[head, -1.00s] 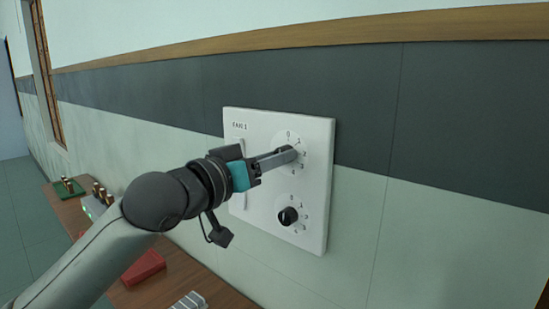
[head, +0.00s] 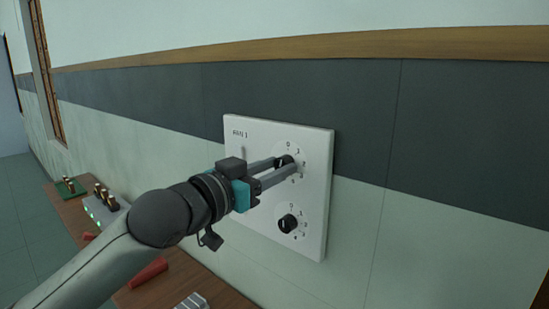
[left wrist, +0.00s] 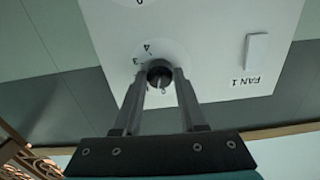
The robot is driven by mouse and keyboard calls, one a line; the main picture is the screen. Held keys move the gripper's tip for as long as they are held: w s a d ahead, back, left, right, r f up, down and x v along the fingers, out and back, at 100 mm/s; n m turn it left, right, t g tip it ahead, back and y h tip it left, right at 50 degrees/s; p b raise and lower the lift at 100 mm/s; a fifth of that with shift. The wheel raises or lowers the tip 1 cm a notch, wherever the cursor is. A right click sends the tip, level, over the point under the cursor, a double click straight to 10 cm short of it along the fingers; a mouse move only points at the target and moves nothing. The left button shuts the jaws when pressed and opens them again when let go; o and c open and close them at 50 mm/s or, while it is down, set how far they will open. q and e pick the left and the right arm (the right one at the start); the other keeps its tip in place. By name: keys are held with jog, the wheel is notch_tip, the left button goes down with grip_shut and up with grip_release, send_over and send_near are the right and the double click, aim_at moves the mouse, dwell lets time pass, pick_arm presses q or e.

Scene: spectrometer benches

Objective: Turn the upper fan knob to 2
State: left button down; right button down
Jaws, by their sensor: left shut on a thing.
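The white FAN 1 panel (head: 258,140) is fixed to the wall and carries two black knobs with numbered dials. My left gripper (head: 287,166) is at the upper knob (head: 284,159), with one finger on each side of it, shut on it. The left wrist view shows the same knob (left wrist: 160,72) between the two fingertips, with a pale mark on it; the dial's 3 and 4 show beside it. The fingers partly cover the upper dial, and I cannot read the knob's setting surely. The lower knob (head: 288,222) is untouched. My right gripper is out of view.
A slider switch (left wrist: 257,50) sits beside the knobs on the panel. Below, a wooden bench (head: 75,212) runs along the wall with a green block with brass posts (head: 70,187), a red object (head: 148,273) and a grey ribbed item (head: 190,301). The wall right of the panel is clear.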

pick_arm(q)
jog(key=m+p, duration=0.4)
jog(key=m, duration=0.2)
jog(key=shift+r+m+p, duration=0.1)
jog(key=shift+m+p, duration=0.2)
jog(key=m+p, duration=0.2)
jog(key=m, duration=0.1)
jog(key=shift+m+p, duration=0.65)
jog(key=shift+m, duration=0.55)
jog(key=shift+c, duration=2.3)
grip_release()
jog(key=shift+s, duration=0.1)
jog(key=b+v, duration=0.4)
jog(key=v, duration=1.1)
